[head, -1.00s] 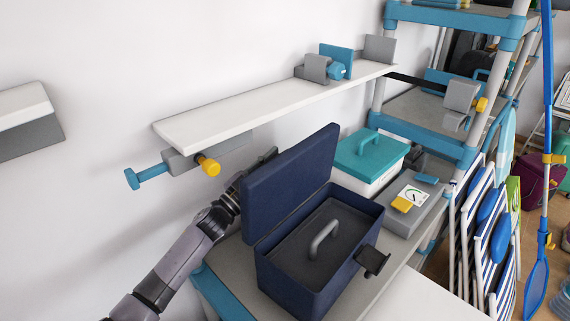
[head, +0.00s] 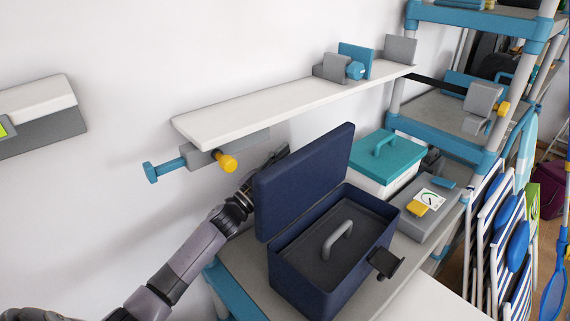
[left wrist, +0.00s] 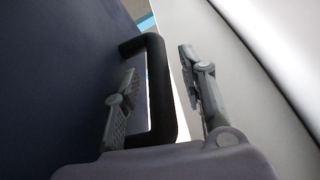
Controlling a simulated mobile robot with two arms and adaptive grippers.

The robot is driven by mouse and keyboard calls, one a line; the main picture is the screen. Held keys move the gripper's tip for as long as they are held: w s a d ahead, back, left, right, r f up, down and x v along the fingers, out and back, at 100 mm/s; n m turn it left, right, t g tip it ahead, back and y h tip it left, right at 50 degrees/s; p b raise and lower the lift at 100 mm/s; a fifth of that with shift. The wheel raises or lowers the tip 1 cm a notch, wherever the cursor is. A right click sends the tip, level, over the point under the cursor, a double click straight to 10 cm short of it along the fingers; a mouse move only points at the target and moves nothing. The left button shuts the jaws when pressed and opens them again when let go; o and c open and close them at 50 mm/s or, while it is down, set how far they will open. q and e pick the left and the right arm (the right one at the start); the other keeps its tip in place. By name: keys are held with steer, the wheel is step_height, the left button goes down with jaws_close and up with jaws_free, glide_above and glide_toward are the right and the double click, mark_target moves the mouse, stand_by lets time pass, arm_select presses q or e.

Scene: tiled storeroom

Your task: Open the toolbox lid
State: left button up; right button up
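The dark blue toolbox (head: 300,285) stands on the grey bench in the head view. Its lid (head: 305,180) is raised upright, tilted slightly back, and the grey inside with a grey tray handle (head: 338,240) is exposed. A dark latch (head: 385,262) sticks out at the front. My left gripper (head: 270,165) is behind the lid, mostly hidden by it. In the left wrist view its two fingers (left wrist: 160,92) are apart, either side of the lid's black handle bar (left wrist: 161,90), with visible gaps. The lid's outer face (left wrist: 60,80) fills the left there. My right gripper is not in view.
A white wall shelf (head: 280,107) with a yellow-knobbed clamp (head: 226,162) hangs above and behind the lid. A teal-lidded box (head: 386,150) and a grey instrument case (head: 428,212) stand right of the toolbox. Folded striped chairs (head: 500,240) lean farther right.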

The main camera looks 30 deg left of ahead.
arm_select(q)
steer(key=v, duration=1.2)
